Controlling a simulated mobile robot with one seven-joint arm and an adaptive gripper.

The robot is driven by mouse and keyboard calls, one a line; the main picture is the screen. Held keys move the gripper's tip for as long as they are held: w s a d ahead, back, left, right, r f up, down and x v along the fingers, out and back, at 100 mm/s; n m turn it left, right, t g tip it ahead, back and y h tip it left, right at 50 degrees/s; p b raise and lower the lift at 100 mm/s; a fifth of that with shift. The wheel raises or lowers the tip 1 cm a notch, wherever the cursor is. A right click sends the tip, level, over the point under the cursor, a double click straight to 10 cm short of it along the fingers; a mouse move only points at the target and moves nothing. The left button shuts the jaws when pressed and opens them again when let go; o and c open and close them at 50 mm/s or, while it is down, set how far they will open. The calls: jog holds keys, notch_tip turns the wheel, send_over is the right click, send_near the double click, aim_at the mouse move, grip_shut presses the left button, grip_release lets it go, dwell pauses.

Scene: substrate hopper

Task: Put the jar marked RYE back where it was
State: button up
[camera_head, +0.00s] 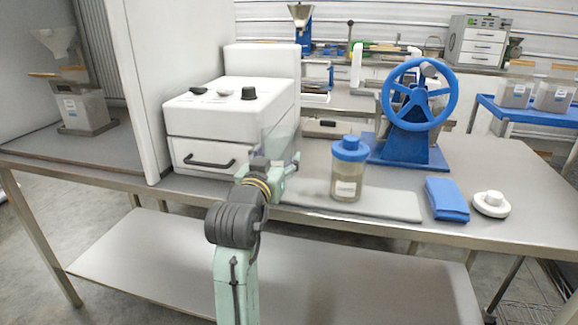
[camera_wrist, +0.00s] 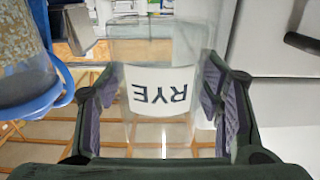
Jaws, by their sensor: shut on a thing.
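The clear jar marked RYE (camera_wrist: 165,85) is between the fingers of my gripper (camera_wrist: 163,112), and they are shut on it. Its white label reads upside down in the wrist view. The jar is see-through and looks empty; I see no lid on it. In the head view my gripper (camera_head: 275,167) is at the table's front edge, before the white cabinet, and the jar (camera_head: 284,140) shows faintly there.
A blue-lidded jar with tan contents (camera_head: 347,178) stands on a pale board (camera_head: 395,205) just right of my gripper. A blue hand-wheel machine (camera_head: 410,140), a folded blue cloth (camera_head: 446,199) and a white round item (camera_head: 491,204) are further right. The white cabinet (camera_head: 205,130) is behind left.

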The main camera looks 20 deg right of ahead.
aim_at(289, 157)
jog(key=d, duration=0.3)
jog(key=shift+w+f, duration=0.15)
jog(key=shift+f, duration=0.05)
jog(key=shift+f+p, duration=0.4)
jog(key=shift+f, duration=1.3)
jog(key=shift+f, duration=0.2)
jog(key=o, duration=1.4)
